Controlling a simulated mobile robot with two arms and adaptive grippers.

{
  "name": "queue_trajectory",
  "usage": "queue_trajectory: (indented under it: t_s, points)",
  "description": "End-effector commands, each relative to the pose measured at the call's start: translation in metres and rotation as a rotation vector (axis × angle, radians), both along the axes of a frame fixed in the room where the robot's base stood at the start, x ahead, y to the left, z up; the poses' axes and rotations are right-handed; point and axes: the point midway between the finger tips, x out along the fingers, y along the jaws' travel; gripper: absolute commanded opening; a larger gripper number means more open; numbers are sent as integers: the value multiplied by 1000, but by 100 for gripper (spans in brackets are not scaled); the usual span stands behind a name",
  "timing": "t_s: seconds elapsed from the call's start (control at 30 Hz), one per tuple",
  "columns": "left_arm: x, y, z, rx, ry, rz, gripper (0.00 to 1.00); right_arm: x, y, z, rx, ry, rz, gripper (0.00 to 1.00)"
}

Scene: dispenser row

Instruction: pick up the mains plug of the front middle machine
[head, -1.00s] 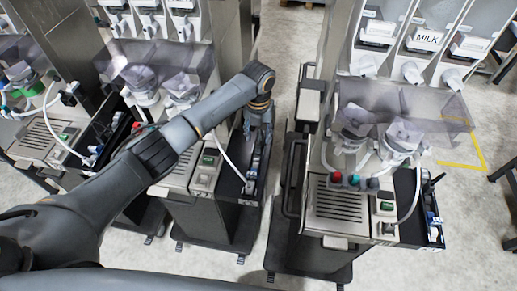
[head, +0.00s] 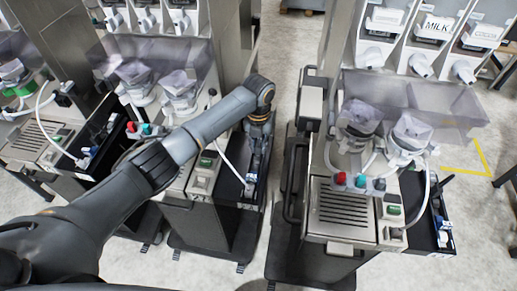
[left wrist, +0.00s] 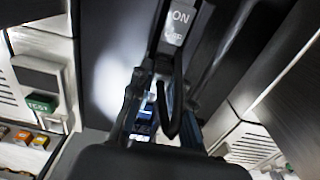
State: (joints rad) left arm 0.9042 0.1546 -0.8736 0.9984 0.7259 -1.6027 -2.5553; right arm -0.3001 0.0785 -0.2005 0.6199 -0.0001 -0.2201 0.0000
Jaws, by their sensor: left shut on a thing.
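My left gripper (head: 254,168) reaches down over the black side tray (head: 252,153) of the front middle machine (head: 200,180). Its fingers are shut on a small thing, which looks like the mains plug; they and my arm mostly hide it. A white cable (head: 231,168) runs from the machine down to the tray just below the fingertips, beside a small blue and white part (head: 249,187). In the left wrist view the gripper (left wrist: 157,108) has a blue piece (left wrist: 145,113) between or behind its fingers; which is unclear. My right gripper is not in view.
A similar machine (head: 340,210) with red, teal and grey knobs stands close on the right, across a narrow gap. Another machine (head: 45,140) stands on the left. The middle machine's upright panel rises behind my wrist. Grey floor is open at the far right.

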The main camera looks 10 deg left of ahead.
Motion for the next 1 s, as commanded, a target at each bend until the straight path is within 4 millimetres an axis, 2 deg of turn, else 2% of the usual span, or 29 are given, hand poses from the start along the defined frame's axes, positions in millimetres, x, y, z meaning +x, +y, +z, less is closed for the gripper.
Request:
queue_trajectory:
  t_s: [0.33,0.47,0.53,0.6,0.77,0.87,1.0]
  points:
    - [1,0,4,-1,-2,0,0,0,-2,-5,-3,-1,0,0]
    - [1,0,15,-2,-5,0,0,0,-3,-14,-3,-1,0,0]
    - [2,0,27,-1,-7,-2,0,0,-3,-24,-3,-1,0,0]
    - [-7,-1,38,-3,-3,-2,0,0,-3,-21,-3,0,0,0]
    - [-30,-5,65,-3,-6,-4,0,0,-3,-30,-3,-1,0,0]
    - [-47,-8,86,-1,-7,-4,0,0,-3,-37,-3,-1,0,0]
    - [-76,-12,100,1,-4,-4,0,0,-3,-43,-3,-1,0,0]
